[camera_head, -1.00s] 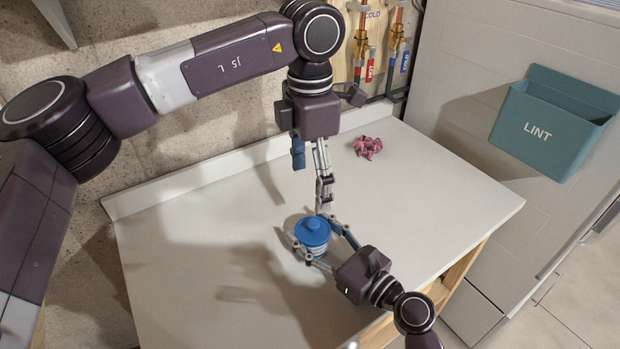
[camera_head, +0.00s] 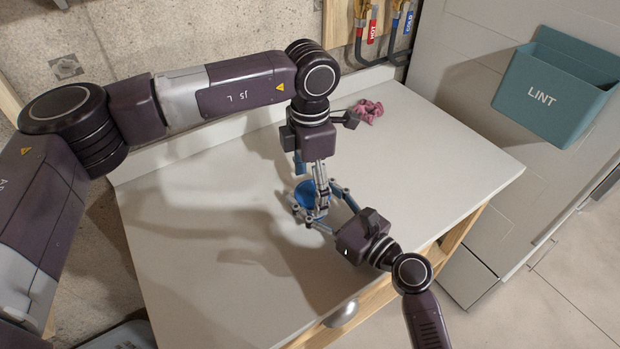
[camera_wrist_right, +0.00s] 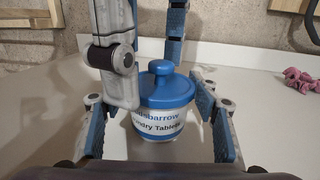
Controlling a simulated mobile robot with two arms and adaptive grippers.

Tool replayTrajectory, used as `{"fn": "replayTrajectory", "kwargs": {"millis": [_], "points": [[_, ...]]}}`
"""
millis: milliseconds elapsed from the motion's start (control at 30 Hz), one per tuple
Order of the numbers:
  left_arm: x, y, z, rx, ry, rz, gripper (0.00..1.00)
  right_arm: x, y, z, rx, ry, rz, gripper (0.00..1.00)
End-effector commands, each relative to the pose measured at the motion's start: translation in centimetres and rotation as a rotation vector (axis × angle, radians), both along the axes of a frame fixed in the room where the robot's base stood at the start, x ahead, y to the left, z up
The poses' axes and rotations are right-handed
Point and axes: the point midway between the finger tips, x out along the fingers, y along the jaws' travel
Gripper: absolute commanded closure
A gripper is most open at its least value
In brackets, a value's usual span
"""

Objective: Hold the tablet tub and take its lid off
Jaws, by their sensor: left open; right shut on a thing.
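The tablet tub (camera_wrist_right: 158,126) stands upright on the white worktop, a white tub with blue lettering. Its blue lid (camera_wrist_right: 167,90) with a round knob sits on top; in the head view the lid (camera_head: 304,193) is partly hidden behind my left gripper. My right gripper (camera_head: 322,207) is shut on the tub low down, with one finger on each side. My left gripper (camera_head: 318,200) is open and points down at the lid from above. In the right wrist view one left finger is in front of the lid at left, the other behind it; contact is unclear.
A pink scrunched cloth item (camera_head: 368,110) lies at the back of the worktop (camera_head: 430,160). A teal LINT bin (camera_head: 555,90) hangs at right. Pipes with red and blue tags are at the back wall. The worktop is clear around the tub.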

Motion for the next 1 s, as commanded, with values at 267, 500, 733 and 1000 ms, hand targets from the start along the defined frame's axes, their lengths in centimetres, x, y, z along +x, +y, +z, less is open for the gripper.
{"fn": "replayTrajectory", "kwargs": {"millis": [267, 500, 733, 1000], "points": [[0.0, 0.0, 0.0, 0.000, 0.000, 0.000, 0.35, 0.0, 0.0, -0.1, -0.001, 0.001, 0.000, 0.88], [0.0, 0.0, 0.0, 0.000, -0.001, 0.000, 0.61, 0.0, 0.0, -0.1, -0.001, 0.001, 0.000, 0.88], [0.0, 0.0, 0.1, 0.000, -0.001, 0.000, 0.73, 0.0, 0.0, -0.1, -0.001, 0.001, 0.000, 0.88], [0.1, 0.0, 1.0, 0.001, -0.002, 0.001, 0.73, 0.0, 0.0, -0.2, -0.002, 0.002, 0.000, 0.88]]}}
